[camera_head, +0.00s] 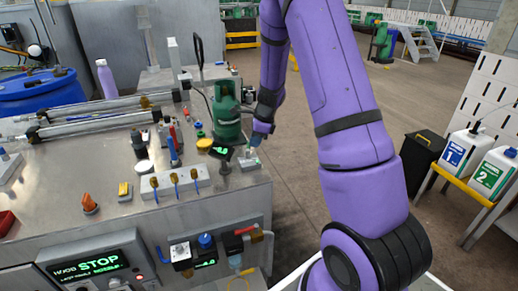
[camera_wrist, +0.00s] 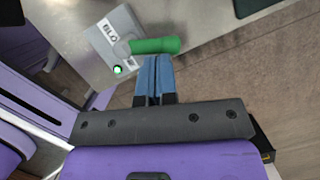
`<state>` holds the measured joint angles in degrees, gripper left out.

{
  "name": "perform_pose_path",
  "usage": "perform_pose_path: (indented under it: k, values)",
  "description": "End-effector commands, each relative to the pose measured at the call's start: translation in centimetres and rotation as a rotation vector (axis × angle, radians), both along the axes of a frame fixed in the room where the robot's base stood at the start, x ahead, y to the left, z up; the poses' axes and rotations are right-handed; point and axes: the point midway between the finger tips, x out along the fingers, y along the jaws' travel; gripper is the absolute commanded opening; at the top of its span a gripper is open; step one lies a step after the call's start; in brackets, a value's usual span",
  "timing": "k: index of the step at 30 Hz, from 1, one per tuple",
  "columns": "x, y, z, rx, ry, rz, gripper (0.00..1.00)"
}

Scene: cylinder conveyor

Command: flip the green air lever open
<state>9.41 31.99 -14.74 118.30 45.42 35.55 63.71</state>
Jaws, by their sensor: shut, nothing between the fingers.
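The green air lever (camera_wrist: 155,45) shows in the wrist view as a green bar reaching right from a small grey box (camera_wrist: 112,36) with a label and a lit green lamp. The box also shows in the head view (camera_head: 247,164) near the right edge of the metal bench; the lever there is mostly hidden by my gripper (camera_head: 255,142). In the wrist view my gripper (camera_wrist: 154,60) has its blue fingers shut together and empty. The fingertips are right beside the lever's lower side, near its middle; I cannot tell if they touch it.
A green gas bottle (camera_head: 226,118) stands on the bench (camera_head: 100,200) close behind my gripper. Open floor (camera_head: 300,180) lies right of the bench.

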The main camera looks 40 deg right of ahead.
Motion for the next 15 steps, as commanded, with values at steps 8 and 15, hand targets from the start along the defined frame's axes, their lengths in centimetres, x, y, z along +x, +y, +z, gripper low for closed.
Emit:
perform_pose_path:
  k: [8,15]
  values:
    - [0.83,0.37,-0.05,0.0,0.001,0.207,0.0]
    - [1.18,0.59,-0.06,0.0,0.001,0.316,0.0]
